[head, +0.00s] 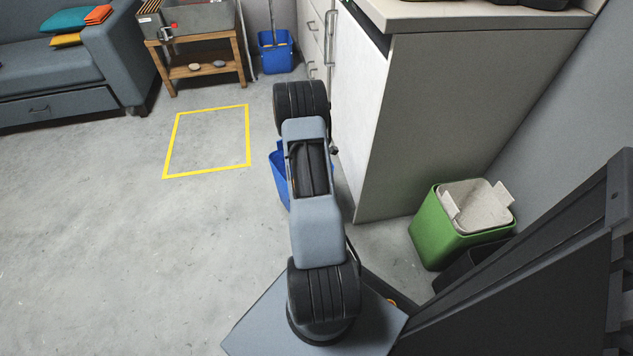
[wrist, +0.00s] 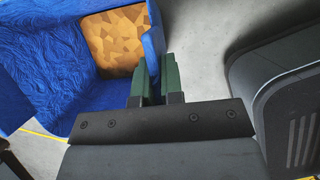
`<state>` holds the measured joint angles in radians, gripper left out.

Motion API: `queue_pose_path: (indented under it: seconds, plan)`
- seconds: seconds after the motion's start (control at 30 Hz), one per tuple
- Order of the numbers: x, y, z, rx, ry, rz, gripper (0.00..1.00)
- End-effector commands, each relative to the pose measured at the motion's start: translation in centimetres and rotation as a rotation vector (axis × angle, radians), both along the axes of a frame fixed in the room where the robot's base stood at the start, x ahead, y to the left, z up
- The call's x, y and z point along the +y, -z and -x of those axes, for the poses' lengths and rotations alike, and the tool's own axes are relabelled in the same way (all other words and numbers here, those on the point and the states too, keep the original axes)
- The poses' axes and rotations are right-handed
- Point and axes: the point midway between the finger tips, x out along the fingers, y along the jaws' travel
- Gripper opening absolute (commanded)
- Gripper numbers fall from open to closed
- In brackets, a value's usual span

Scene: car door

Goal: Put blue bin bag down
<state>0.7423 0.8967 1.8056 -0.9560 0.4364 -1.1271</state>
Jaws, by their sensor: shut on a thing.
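The blue bin bag (wrist: 40,60) fills the left of the wrist view, its crinkled inside facing the camera, with a brown and gold faceted patch (wrist: 113,40) in it. My gripper (wrist: 153,78) has green fingers shut on the bag's upper rim. In the head view, part of the bag (head: 278,175) shows beside my arm; the arm hides the rest of it and my gripper. I cannot tell whether the bag touches the floor.
A yellow outlined square (head: 206,140) lies on clear floor left of my arm. A white cabinet (head: 440,120) and a green bin (head: 445,230) stand to the right. A blue bucket (head: 275,55), wooden table (head: 200,62) and grey sofa (head: 60,65) are at the back.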

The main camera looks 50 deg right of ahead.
Motion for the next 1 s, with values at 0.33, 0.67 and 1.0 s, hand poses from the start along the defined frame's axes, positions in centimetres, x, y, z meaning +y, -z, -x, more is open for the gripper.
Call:
queue_pose_path:
  seconds: [0.33,0.67,1.0]
  plan:
    - [0.0,2.8,0.0,-0.001,0.0,0.001,0.0]
    - [0.1,3.2,0.1,0.001,-0.001,0.0,0.12]
    - [0.1,3.2,0.1,0.001,-0.001,0.0,0.33]
